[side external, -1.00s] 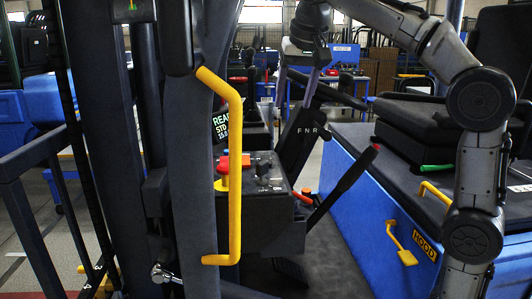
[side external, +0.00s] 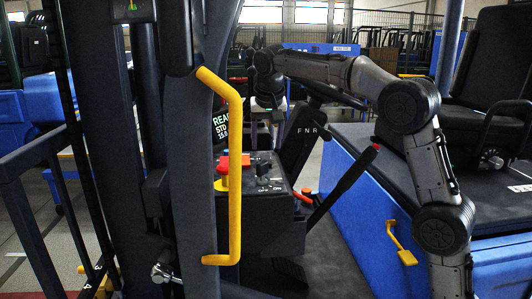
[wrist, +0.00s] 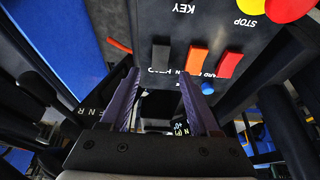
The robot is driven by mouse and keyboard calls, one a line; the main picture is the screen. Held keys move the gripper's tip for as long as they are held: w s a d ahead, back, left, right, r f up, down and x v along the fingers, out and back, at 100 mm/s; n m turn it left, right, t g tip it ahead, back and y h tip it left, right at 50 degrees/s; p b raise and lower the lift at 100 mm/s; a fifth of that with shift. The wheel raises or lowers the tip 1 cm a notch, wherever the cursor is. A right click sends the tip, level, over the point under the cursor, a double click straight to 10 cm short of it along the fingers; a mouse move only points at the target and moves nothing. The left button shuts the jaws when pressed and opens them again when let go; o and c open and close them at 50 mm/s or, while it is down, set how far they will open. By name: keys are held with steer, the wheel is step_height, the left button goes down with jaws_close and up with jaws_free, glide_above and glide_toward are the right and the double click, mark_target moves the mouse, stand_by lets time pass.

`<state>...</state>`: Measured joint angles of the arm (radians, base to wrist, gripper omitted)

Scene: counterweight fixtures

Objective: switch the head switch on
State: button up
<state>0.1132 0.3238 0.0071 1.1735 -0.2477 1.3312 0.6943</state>
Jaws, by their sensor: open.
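The dark console (side external: 270,215) stands mid-picture in the side external view, behind a yellow grab handle. In the wrist view its panel (wrist: 260,45) carries a dark rocker switch (wrist: 160,56), an orange one (wrist: 197,60) and a red one (wrist: 229,65) in a row. Small labels below the row are hard to read; one by the dark rocker seems to say HEAD. Its on or off position cannot be told. My gripper (wrist: 163,88) is open and empty, its purple fingers just below the rockers in that picture, apparently apart from them. In the side external view my gripper (side external: 266,112) is above and behind the console.
A red stop button (wrist: 289,8) on a yellow base is at the panel's corner. The yellow handle (side external: 234,175) stands in front of the console. A black lever (side external: 343,184) and the FNR column (side external: 303,135) are close on the right. The seat (side external: 478,120) is farther right.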

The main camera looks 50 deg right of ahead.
mark_target(266, 158)
steer(key=shift+x, duration=2.2)
jaws_close()
